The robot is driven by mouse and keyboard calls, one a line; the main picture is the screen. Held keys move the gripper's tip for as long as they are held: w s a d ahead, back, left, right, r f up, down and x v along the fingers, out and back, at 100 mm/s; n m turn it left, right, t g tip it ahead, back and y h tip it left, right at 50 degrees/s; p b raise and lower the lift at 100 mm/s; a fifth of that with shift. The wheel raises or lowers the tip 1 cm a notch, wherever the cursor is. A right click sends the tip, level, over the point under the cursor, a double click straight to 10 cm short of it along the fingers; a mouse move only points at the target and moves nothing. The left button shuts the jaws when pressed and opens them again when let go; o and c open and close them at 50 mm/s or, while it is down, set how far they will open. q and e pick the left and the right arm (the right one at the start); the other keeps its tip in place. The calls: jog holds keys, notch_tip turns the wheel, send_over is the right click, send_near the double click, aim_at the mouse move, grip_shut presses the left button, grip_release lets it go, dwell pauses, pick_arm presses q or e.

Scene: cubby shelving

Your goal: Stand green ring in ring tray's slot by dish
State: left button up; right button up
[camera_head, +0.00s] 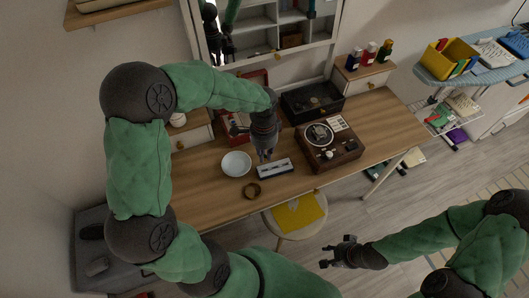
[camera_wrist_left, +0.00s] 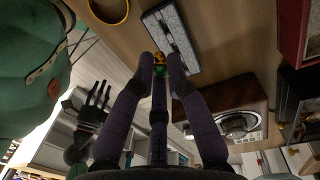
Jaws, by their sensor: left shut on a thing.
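My left gripper (camera_head: 265,156) points down just above the ring tray and is shut on a small green and gold thing, the green ring (camera_wrist_left: 160,70), mostly hidden between the fingertips in the left wrist view. The ring tray (camera_head: 275,170) is a pale slotted block on the desk; it also shows in the left wrist view (camera_wrist_left: 171,38), close to the fingertips. The white dish (camera_head: 236,163) stands just left of the tray. My right gripper (camera_head: 340,252) is open and empty, away from the desk at the lower right.
A gold-brown ring (camera_head: 252,190) lies on the desk below the dish. A wooden record player (camera_head: 328,141) stands right of the tray. A black open box (camera_head: 312,101) is behind it. A stool with a yellow cushion (camera_head: 298,213) stands at the desk's front edge.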

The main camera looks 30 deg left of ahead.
pick_arm(q)
jog(key=b, duration=0.3)
send_over(265, 172)
jog(key=shift+w+a+f, duration=0.15)
jog(key=shift+w+f, duration=0.05)
jog(key=shift+f, duration=1.25)
jog(key=shift+w+a+f, duration=0.15)
jog(key=shift+f, duration=1.25)
jog(key=shift+p, duration=0.45)
jog(key=shift+f+b, duration=0.7)
jog(key=shift+f, duration=0.4)
jog(key=o, duration=0.8)
jog(key=shift+r, duration=0.1)
jog(key=r, duration=1.1)
jog(key=shift+w+a+r, duration=0.3)
jog(key=shift+w+r, duration=0.05)
jog(key=shift+r, duration=0.05)
